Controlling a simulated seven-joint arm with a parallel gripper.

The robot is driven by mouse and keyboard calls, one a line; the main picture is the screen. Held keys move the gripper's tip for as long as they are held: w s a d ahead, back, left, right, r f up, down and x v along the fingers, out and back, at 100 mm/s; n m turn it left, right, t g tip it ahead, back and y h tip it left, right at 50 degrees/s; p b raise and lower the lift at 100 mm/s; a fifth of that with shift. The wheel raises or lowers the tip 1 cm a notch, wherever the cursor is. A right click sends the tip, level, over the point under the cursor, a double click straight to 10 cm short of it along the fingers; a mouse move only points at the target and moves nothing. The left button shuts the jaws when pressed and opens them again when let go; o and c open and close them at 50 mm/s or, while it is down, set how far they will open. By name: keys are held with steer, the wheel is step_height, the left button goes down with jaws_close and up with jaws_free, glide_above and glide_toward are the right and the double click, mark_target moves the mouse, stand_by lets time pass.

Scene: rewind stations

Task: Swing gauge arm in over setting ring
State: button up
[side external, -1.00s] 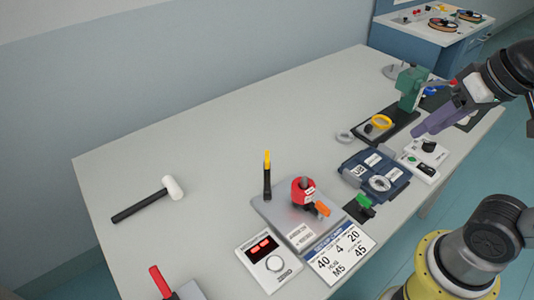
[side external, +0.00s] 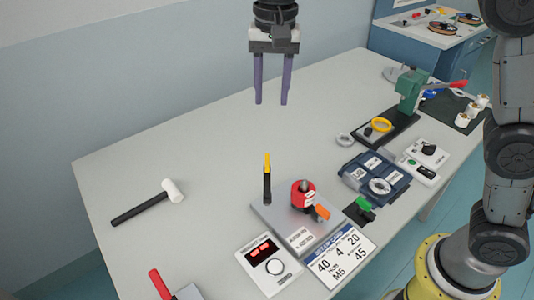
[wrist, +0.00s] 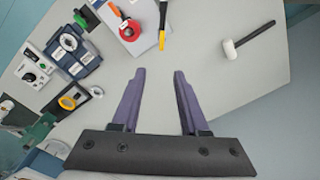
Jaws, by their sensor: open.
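A grey metal plate (side external: 268,215) carries a red round part (side external: 303,190) with a grey post on top and an orange tab (side external: 321,212). A slim black arm with a yellow end (side external: 267,180) stands at the plate's far left corner, swung away from the red part; it also shows in the wrist view (wrist: 162,41). It looks like the gauge arm; which part is the setting ring I cannot tell for sure. The red part shows in the wrist view (wrist: 129,29). My gripper (side external: 271,103) is open and empty, pointing down, above and behind the yellow end, touching nothing.
A mallet (side external: 172,190) lies at left. A dial box (side external: 268,264) and printed card (side external: 340,255) are in front of the plate. A blue tray (side external: 365,167) with a pale ring (side external: 380,186) and a green press (side external: 410,90) stand right. The table's back middle is clear.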

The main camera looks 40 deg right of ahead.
mark_target(267, 159)
steer(key=f, duration=1)
steer(key=a+f, duration=0.1)
steer(key=f, duration=0.4)
steer(key=shift+f, duration=0.25)
jaws_close()
stand_by(0.9)
